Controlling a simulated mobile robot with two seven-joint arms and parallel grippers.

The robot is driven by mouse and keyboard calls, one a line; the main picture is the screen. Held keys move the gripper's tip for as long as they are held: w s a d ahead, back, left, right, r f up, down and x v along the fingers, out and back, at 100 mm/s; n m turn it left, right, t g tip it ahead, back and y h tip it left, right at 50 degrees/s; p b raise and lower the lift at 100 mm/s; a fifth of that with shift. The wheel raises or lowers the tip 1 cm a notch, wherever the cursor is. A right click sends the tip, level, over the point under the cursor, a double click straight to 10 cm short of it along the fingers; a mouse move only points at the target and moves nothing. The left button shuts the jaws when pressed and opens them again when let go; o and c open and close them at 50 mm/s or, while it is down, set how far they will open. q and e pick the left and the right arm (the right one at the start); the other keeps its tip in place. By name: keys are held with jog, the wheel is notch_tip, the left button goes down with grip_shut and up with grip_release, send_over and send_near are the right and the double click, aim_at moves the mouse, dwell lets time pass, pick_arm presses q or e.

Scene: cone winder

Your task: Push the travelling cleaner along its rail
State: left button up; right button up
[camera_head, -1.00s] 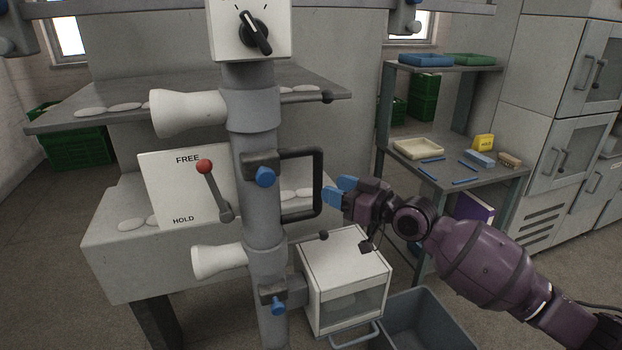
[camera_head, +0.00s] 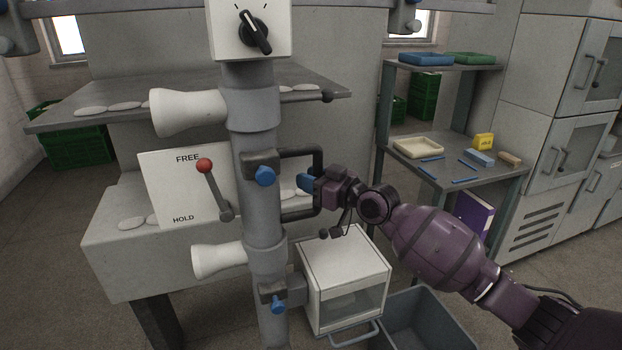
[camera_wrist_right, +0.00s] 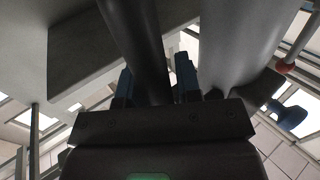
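The travelling cleaner is a grey upright column (camera_head: 255,205) with white nozzles on its left side, standing in front of the winder in the head view. A dark U-shaped handle (camera_head: 300,153) sticks out on its right. My right gripper (camera_head: 306,184) is at the handle's vertical bar. In the right wrist view the dark bar (camera_wrist_right: 142,45) runs between the two fingers (camera_wrist_right: 155,85), which look open around it, with a narrow gap at the right finger. A lever with a red knob (camera_head: 205,166) points up toward FREE. My left gripper is out of view.
A white box (camera_head: 345,265) with a front handle sits low at the column's right. An open grey bin (camera_head: 425,318) stands beside it. A shelf rack (camera_head: 460,178) with trays and small items is at right. Blue knobs (camera_head: 265,175) jut from the column.

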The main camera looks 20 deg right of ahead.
jog(key=c, duration=0.5)
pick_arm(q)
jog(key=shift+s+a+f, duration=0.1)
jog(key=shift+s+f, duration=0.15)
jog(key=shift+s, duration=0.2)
pick_arm(e)
grip_shut()
